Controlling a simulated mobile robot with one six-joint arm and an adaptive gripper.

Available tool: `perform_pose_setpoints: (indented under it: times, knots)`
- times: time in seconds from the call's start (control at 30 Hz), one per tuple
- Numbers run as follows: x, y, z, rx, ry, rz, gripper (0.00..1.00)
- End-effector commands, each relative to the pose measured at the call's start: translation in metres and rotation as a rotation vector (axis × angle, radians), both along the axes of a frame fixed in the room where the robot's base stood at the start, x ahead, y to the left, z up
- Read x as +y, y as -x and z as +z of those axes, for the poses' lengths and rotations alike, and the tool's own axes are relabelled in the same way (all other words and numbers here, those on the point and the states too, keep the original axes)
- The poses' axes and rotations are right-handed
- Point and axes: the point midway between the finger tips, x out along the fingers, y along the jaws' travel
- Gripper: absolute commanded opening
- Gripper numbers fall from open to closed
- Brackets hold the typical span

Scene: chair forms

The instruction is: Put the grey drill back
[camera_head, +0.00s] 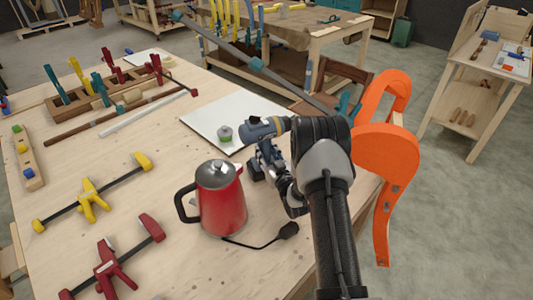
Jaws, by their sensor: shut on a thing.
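My wrist and arm hide part of the drill's right side. The drill's base is low, close to the bench top; I cannot tell whether it touches.
A red kettle (221,200) with a cord stands close to the left of my gripper. Orange chair forms (385,155) stand at the right edge. Clamps (95,200) lie to the left.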

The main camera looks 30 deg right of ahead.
Motion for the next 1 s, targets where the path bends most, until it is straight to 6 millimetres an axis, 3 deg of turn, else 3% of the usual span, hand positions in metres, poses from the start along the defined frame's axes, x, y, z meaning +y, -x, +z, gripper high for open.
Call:
perform_pose_setpoints:
  times: [0.6, 0.63, 0.9, 1.0]
  knots:
    - [0.000, 0.001, -0.012, 0.003, 0.001, 0.000, 0.00]
    - [0.001, 0.002, -0.017, 0.015, -0.003, 0.000, 0.38]
    - [0.000, 0.001, -0.013, 0.007, -0.001, 0.000, 0.56]
    - [0.000, 0.001, -0.012, 0.005, -0.001, 0.000, 0.56]
